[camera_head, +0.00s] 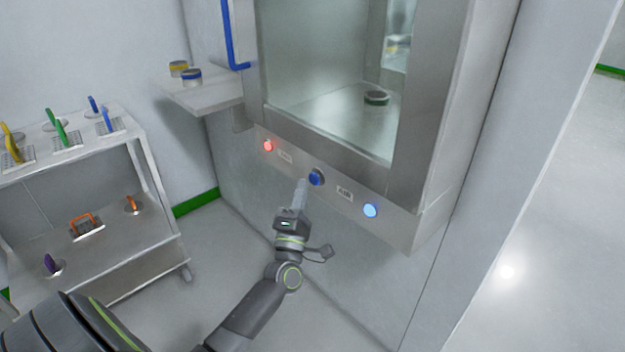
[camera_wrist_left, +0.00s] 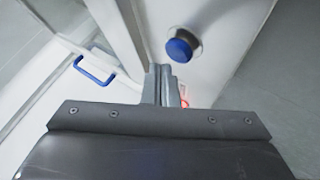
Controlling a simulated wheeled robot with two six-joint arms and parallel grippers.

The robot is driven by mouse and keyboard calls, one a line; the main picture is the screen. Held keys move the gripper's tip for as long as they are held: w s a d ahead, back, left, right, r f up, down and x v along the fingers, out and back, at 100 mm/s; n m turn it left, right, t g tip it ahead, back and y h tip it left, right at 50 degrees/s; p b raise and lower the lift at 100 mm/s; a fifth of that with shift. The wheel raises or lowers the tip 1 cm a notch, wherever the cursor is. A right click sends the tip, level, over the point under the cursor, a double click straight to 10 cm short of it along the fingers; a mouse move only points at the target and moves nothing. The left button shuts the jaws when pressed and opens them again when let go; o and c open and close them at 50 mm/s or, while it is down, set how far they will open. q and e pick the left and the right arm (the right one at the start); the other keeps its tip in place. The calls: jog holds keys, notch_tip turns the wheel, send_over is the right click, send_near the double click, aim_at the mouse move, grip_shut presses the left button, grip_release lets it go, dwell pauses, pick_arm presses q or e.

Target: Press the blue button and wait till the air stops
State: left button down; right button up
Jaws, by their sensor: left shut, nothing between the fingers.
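The blue button (camera_head: 316,177) sits on the steel panel below the glass chamber, between a lit red lamp (camera_head: 268,146) and a lit blue lamp (camera_head: 370,210). An "AIR" label (camera_head: 344,193) is beside the button. My left gripper (camera_head: 301,184) is shut and empty, its fingertips just left of the button in the head view. In the left wrist view the blue button (camera_wrist_left: 179,50) is ahead of the shut fingers (camera_wrist_left: 163,72), up and to the right. I cannot tell whether they touch the panel; they appear apart from the button. My right gripper is not in view.
The chamber has a blue handle (camera_head: 230,40) and a dark-lidded container (camera_head: 376,97) inside. A side shelf (camera_head: 205,97) holds a yellow-lidded and a blue-lidded container. A steel cart (camera_head: 150,165) with several coloured-handled tools stands at left. Floor between is clear.

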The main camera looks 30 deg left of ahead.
pick_arm(q)
jog(key=shift+s+a+p, duration=0.2)
jog(key=shift+s, duration=0.6)
jog(key=shift+s+a+p, duration=0.15)
jog(key=shift+s+a, duration=0.05)
jog(key=shift+s, duration=0.65)
jog(key=shift+s+a+p, duration=0.2)
jog(key=shift+s, duration=0.6)
